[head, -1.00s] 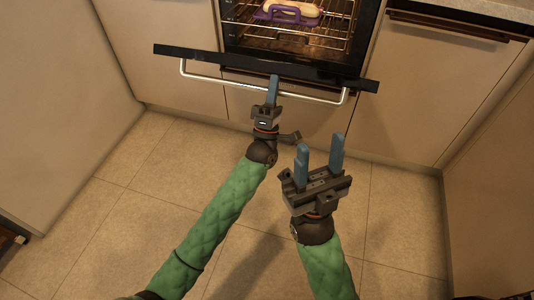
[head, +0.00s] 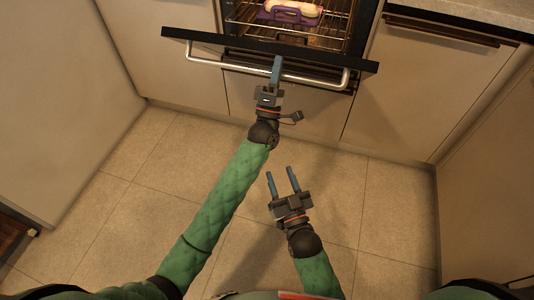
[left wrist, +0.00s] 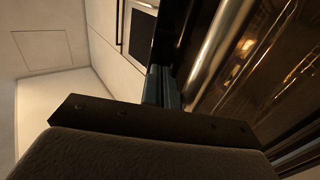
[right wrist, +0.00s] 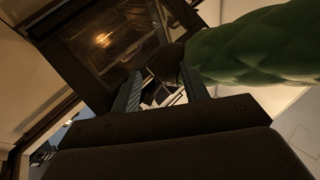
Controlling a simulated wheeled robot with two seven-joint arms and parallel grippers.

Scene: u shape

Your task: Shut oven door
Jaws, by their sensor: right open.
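The oven door (head: 205,37) is partly open, its black edge and silver handle (head: 205,58) tilted out in front of the lit oven (head: 335,28). My left gripper (head: 277,60) is at the middle of the door, its fingers upright by the handle and the door's edge. In the left wrist view, its fingers (left wrist: 163,85) look close together beside the handle (left wrist: 222,45). I cannot tell exactly where they touch. My right gripper (head: 281,173) is open and empty above the floor, below the door. Its spread fingers also show in the right wrist view (right wrist: 160,88).
Inside the oven, a purple holder (head: 285,16) with pale food sits on a wire rack (head: 250,17). Cabinets stand left (head: 150,50) and right (head: 425,85) of the oven. The tiled floor (head: 120,215) is clear.

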